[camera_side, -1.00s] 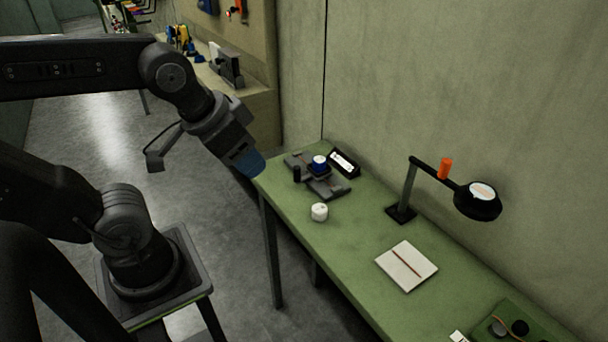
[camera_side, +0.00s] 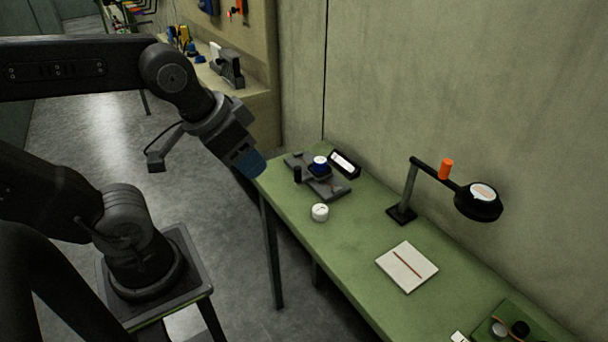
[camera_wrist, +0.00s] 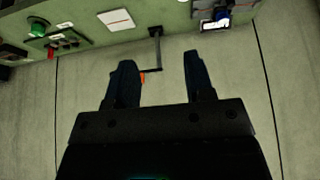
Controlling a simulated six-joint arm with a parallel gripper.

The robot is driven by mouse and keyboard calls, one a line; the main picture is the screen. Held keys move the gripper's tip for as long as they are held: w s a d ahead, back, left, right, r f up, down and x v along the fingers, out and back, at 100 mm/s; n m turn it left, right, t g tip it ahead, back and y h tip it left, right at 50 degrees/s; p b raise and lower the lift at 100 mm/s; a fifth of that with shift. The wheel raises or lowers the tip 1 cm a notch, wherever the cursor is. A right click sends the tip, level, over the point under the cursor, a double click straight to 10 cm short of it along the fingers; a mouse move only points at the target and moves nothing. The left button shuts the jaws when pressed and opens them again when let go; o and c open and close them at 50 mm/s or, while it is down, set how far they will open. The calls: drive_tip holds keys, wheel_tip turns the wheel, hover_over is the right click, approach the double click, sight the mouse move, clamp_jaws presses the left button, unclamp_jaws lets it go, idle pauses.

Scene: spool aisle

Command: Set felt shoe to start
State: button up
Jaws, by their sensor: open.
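A grey slide-like device (camera_side: 326,188) sits at the far end of the green table, with a blue and white round part (camera_side: 319,163) on it and a small black post (camera_side: 297,174) at its left. I cannot tell which part is the felt shoe. A small white cylinder (camera_side: 320,212) stands on the table in front of the device. My gripper (camera_side: 250,163) is open and empty, in the air to the left of the device. Both dark fingers show apart in the wrist view (camera_wrist: 158,57), with the blue part (camera_wrist: 223,15) at the upper right.
A black display (camera_side: 344,162) stands behind the device. A lamp (camera_side: 478,200) with an orange cylinder (camera_side: 446,169) on its arm rises near the wall. The green table (camera_side: 355,238) is clear between cylinder and notebook.

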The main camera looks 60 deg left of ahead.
drive_tip(key=shift+c, duration=0.4)
drive_tip(key=shift+f, duration=0.1)
drive_tip(key=shift+c, duration=0.7)
drive_tip(key=shift+w+a+f+n+g, duration=0.15)
drive_tip(key=shift+w+f+n+g, duration=0.15)
drive_tip(key=shift+n+g, duration=0.1)
drive_tip(key=shift+c, duration=0.3)
drive_tip(key=n+t+h, duration=0.9)
drive_tip(key=n+h, duration=0.2)
drive_tip(key=n, duration=1.6)
approach(312, 170)
drive_tip(key=s+a+r, duration=0.1)
drive_tip(key=s+r, duration=0.1)
drive_tip(key=s, duration=0.4)
drive_tip(key=x, duration=1.3)
drive_tip(key=shift+w+d+r, duration=0.15)
drive_tip(key=shift+w, duration=0.15)
